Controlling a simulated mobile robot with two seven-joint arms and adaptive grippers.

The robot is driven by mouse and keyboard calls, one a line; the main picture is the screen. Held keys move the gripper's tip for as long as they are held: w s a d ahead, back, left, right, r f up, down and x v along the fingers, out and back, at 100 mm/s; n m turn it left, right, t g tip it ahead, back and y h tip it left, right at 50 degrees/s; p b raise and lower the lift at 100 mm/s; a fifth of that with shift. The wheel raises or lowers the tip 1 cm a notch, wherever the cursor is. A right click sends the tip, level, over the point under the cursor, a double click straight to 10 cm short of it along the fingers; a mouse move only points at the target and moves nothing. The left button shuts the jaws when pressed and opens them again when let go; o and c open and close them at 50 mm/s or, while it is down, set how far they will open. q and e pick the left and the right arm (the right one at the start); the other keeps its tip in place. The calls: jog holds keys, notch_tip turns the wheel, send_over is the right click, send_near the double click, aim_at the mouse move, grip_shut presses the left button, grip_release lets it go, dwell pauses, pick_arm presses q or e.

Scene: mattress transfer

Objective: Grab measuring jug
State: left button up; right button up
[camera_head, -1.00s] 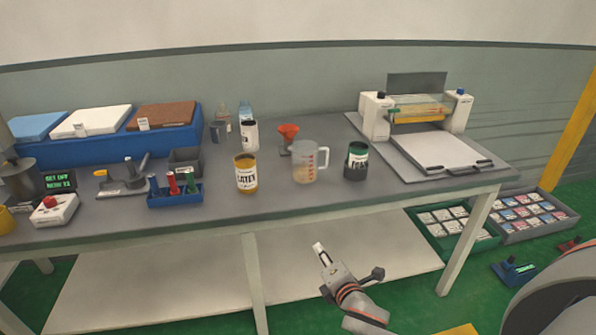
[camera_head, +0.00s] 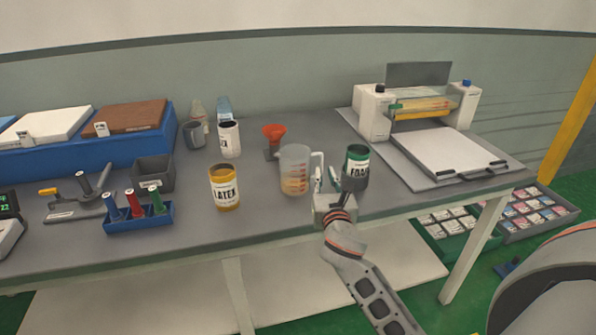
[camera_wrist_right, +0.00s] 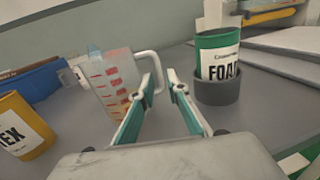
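The measuring jug (camera_head: 293,172) is clear with orange-red markings and stands upright on the table. Its handle (camera_head: 317,165) points right, towards my right gripper (camera_head: 325,182). In the right wrist view the jug (camera_wrist_right: 108,80) is ahead and left, with its handle close to the left finger; I cannot tell whether they touch. My left gripper is not in view.
A green FOAM can (camera_head: 356,165) in a dark holder stands close right of the gripper. A yellow LATEX can (camera_head: 224,190) is left of the jug. An orange funnel (camera_head: 274,132) is behind it. A white press machine (camera_head: 420,115) stands at the right.

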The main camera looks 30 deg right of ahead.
aim_at(322, 163)
jog(key=x, duration=0.6)
jog(key=shift+w+r+b, duration=0.15)
jog(key=shift+w+b, duration=0.15)
jog(key=shift+r, duration=0.1)
grip_shut()
